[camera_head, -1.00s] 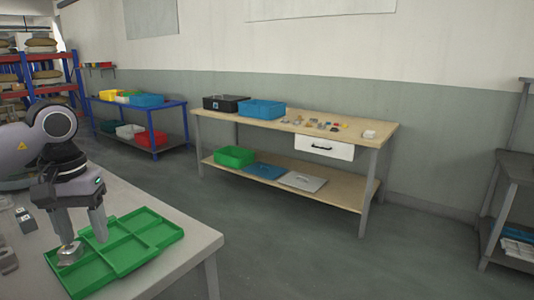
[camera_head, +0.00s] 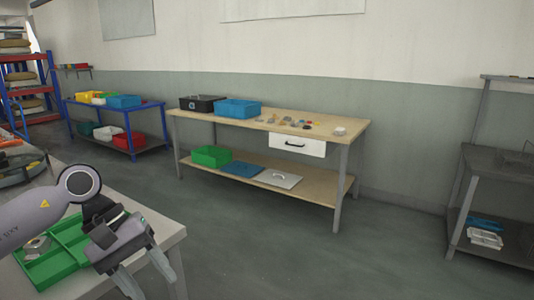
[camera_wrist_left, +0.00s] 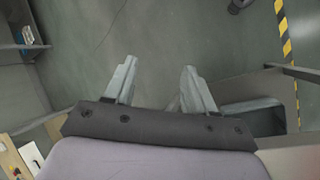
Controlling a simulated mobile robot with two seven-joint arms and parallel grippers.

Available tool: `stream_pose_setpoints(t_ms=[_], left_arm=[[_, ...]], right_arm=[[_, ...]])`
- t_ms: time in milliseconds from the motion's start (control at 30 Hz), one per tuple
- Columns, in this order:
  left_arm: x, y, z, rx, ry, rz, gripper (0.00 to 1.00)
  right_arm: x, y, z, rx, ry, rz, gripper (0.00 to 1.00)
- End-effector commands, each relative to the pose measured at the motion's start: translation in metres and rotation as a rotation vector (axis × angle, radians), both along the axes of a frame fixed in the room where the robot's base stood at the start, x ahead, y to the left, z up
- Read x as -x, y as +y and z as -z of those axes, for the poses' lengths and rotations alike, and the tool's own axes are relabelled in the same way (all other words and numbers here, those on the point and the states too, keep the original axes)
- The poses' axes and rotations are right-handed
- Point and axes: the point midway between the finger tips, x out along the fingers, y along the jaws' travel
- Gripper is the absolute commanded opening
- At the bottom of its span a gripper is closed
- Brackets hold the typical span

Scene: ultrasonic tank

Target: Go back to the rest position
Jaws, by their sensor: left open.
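My left gripper (camera_head: 150,280) is open and empty in the head view. It hangs at the right edge of the green divided tray, apart from anything graspable. In the left wrist view its two fingers (camera_wrist_left: 157,82) are spread with only grey floor between them. The green tray (camera_head: 62,270) lies on the grey table at the lower left, partly hidden behind my arm. A small metal part (camera_head: 38,245) sits in a left compartment of the tray. My right gripper is in neither view.
The grey table's corner (camera_head: 172,234) ends close beside my gripper. A wooden workbench (camera_head: 345,137) with bins and small parts stands across the open floor (camera_head: 260,250). A dark shelf (camera_head: 495,165) stands at the right. Yellow-black floor tape (camera_wrist_left: 285,40) shows in the wrist view.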

Motion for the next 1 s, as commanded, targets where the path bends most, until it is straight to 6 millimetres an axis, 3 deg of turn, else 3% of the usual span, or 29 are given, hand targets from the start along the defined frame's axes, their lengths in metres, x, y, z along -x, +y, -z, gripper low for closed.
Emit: stream_pose_setpoints(t_ms=[33, 200, 400, 500, 633, 767, 967, 1000], left_arm=[[0.007, -0.024, 0.008, 0.086, 0.058, -0.033, 0.55], [0.025, -0.096, 0.015, 0.391, 0.298, -0.213, 0.55], [0.039, -0.154, 0.004, 0.735, 0.719, -0.481, 0.55], [0.039, -0.169, -0.003, 0.89, 0.975, -0.631, 0.55], [0.031, -0.173, -0.006, 1.071, 1.342, -0.83, 0.55], [0.018, -0.163, 0.005, 1.227, 1.742, -1.029, 0.55], [0.007, -0.126, 0.056, 1.429, 2.406, -1.316, 0.55], [0.008, -0.118, 0.071, -1.378, -2.392, 1.284, 0.55]], right_arm=[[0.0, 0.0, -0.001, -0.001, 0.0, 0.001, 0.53], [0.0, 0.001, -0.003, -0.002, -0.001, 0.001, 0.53], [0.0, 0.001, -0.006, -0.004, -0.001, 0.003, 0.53], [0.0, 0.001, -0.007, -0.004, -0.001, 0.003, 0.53], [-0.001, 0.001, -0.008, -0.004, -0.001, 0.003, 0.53], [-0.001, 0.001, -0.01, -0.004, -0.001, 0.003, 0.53], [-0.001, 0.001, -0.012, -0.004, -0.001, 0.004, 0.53], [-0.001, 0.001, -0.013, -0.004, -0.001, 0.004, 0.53]])
